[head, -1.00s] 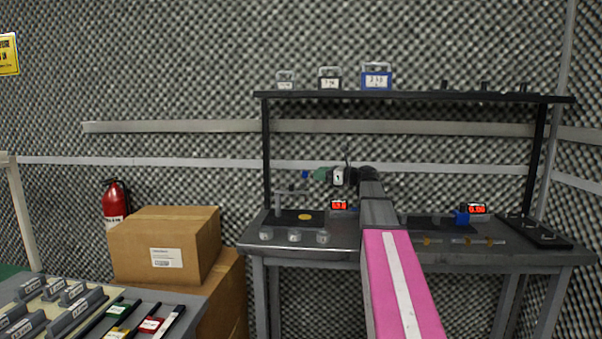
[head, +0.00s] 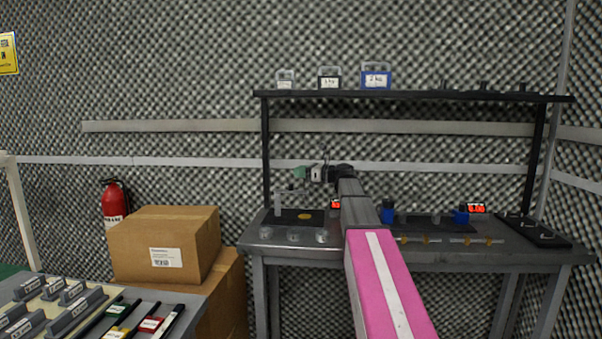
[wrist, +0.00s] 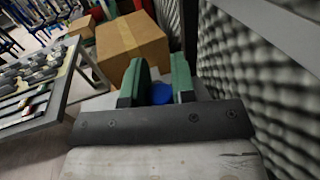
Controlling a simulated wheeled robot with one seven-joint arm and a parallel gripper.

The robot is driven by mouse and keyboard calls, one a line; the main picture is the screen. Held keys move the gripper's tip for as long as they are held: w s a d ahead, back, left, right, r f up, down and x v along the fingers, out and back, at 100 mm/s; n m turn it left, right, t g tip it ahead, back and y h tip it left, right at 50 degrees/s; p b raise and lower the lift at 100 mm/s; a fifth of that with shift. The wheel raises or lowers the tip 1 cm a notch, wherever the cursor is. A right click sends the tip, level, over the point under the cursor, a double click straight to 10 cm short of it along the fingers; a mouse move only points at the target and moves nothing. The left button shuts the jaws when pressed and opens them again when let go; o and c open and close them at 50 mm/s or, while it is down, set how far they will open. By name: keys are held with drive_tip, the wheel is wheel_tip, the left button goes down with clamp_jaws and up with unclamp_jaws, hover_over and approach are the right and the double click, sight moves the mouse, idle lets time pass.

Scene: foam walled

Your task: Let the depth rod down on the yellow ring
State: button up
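My gripper (head: 298,172), with green fingers, is above the left part of the bench, beside the top of a small grey stand (head: 278,204). The yellow ring (head: 305,216) lies flat on the stand's dark base, below my gripper. In the wrist view, the green fingers (wrist: 160,80) stand apart. A round blue knob (wrist: 162,94) shows in the gap between them. I cannot tell whether the fingers touch it. The depth rod itself cannot be made out; my gripper hides the upper part of the stand in the head view.
A red-lit display (head: 336,204) stands right of the stand, partly behind my arm. Several clear pieces (head: 294,235) lie along the bench's front edge. A shelf (head: 415,97) with labelled weights runs above. Cardboard boxes (head: 165,243) stand left of the bench.

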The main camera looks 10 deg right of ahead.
drive_tip(key=shift+f, duration=0.1)
drive_tip(key=shift+c, duration=0.3)
drive_tip(key=shift+f, duration=2.7)
drive_tip(key=o, duration=0.7)
drive_tip(key=shift+o, duration=0.2)
drive_tip(key=v, duration=1)
drive_tip(key=shift+s+d, duration=0.2)
drive_tip(key=shift+d, duration=0.15)
